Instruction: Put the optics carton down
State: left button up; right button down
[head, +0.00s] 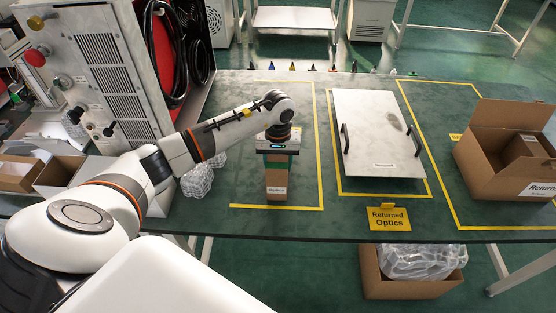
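The optics carton (276,184) is a small brown box with a white label, in the left yellow-outlined area of the green table near its front line. My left gripper (277,161) points straight down over the carton's top and appears shut on it. The fingertips are small and partly hidden. I cannot tell whether the carton's base touches the table or hangs just above it. My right gripper is not in view. A yellow sign (389,218) reading "Returned Optics" stands at the table's front edge.
A pale panel with two black handles (378,135) lies in the middle outlined area. An open carton (490,165) holds a smaller box at the right. Bubble wrap (197,181) and a tall vented cabinet (115,85) stand left. The left area around the optics carton is mostly clear.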

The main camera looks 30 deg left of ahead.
pick_arm(q)
jog(key=shift+f, duration=0.15)
jog(key=o, duration=1)
jog(key=shift+o, duration=1)
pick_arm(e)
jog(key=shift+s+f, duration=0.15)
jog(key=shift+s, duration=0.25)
pick_arm(q)
jog(key=shift+r, duration=0.3)
notch_tip(320, 180, up, 10)
jog(key=shift+r+b, duration=0.2)
jog(key=shift+b, duration=0.65)
jog(key=shift+r, duration=0.7)
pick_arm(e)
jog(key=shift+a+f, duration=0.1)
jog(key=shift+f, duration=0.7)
pick_arm(q)
jog(key=shift+s+f, duration=0.1)
